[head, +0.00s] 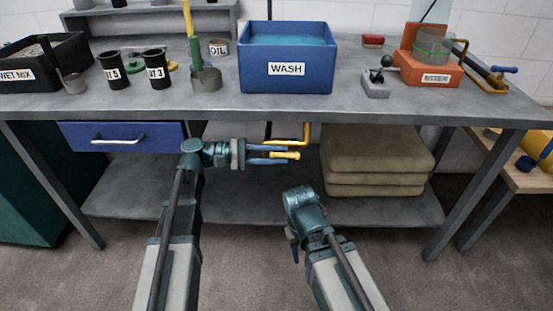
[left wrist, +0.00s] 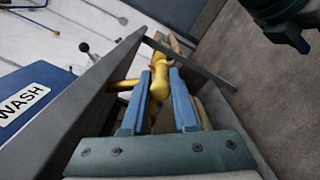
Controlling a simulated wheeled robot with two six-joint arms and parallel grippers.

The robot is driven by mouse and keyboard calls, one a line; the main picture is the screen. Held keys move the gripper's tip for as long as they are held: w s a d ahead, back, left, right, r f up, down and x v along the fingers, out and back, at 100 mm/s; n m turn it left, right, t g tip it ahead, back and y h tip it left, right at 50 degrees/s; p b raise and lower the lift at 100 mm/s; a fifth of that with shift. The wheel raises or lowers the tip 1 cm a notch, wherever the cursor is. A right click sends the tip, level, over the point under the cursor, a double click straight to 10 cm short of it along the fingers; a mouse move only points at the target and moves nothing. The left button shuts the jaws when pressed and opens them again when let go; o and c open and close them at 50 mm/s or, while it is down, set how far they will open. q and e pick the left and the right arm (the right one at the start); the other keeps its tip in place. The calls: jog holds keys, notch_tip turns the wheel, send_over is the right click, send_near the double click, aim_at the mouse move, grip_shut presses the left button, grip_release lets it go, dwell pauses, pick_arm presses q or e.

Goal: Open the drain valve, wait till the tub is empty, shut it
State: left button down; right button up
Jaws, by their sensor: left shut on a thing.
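The blue tub (head: 257,75) labelled WASH stands on the bench top with blue-green water (head: 288,41) in it. A yellow drain pipe (head: 307,133) shows below the bench's front edge, under the tub. My left gripper (head: 270,154) is below the bench edge, with its blue fingers shut on the yellow valve handle (head: 291,155). In the left wrist view, the handle (left wrist: 160,82) lies between the two fingers. My right gripper (head: 294,240) hangs low in front of the lower shelf, away from the valve; its fingers are hard to make out.
Folded tan sacks (head: 375,160) lie on the lower shelf, right of the valve. A blue drawer (head: 122,137) is under the bench at left. An orange device (head: 428,68) and a small black-knobbed lever (head: 377,83) stand right of the tub. The floor in front is clear.

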pick_arm(q)
jog(key=shift+f, duration=0.1)
dwell(0.3)
jog(key=c, duration=0.8)
grip_release()
jog(key=shift+o, duration=0.2)
jog(key=a, duration=1.3)
jog(key=shift+a, duration=0.4)
